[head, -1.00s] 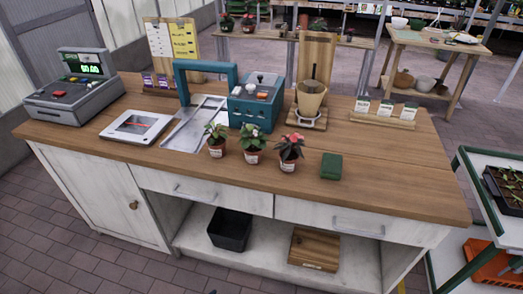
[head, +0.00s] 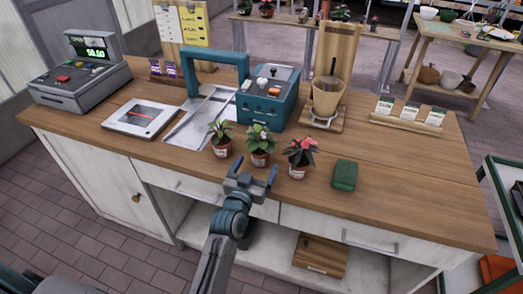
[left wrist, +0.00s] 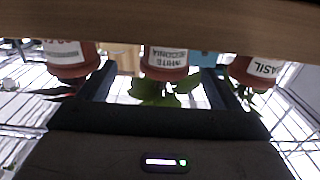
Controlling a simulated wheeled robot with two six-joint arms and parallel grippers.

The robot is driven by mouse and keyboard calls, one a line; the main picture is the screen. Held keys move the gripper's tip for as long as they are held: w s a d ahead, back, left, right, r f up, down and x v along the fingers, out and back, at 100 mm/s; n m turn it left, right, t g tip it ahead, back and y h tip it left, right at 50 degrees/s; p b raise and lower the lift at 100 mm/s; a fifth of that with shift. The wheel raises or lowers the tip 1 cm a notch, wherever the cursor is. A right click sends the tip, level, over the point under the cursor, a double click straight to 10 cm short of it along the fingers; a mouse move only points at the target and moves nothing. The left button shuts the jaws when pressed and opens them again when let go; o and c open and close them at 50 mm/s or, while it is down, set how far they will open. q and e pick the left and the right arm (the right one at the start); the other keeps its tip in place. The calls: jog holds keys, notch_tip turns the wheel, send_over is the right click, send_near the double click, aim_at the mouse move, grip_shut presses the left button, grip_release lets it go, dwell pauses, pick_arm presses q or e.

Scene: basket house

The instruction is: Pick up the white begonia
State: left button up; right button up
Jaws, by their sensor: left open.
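The white begonia (head: 261,143) is a small leafy plant with a pale bloom in a terracotta pot. It stands upright on the wooden counter between two other potted plants. My left gripper (head: 254,172) is open and empty just in front of its pot, fingers pointing toward it. In the left wrist view, which is upside down, the pot labelled white begonia (left wrist: 165,60) is centred between the open fingers (left wrist: 158,88). Whether the fingers touch the pot cannot be told. My right gripper is not in view.
The basil (head: 221,140) stands close on the left and the pink-red begonia (head: 300,155) close on the right. A green block (head: 344,175) lies further right. A teal machine (head: 268,98) is behind the plants.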

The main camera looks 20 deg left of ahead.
aim_at(261, 151)
pick_arm(q)
jog(key=shift+w+r+p, duration=0.2)
jog(key=shift+w+p, duration=0.25)
jog(key=shift+w, duration=0.6)
jog(key=w, duration=0.1)
jog(key=w+p, duration=0.2)
jog(key=shift+w+a, duration=0.3)
jog(key=shift+w, duration=0.3)
jog(key=shift+w+f, duration=0.15)
jog(key=c, duration=1.1)
jog(key=shift+c, duration=0.2)
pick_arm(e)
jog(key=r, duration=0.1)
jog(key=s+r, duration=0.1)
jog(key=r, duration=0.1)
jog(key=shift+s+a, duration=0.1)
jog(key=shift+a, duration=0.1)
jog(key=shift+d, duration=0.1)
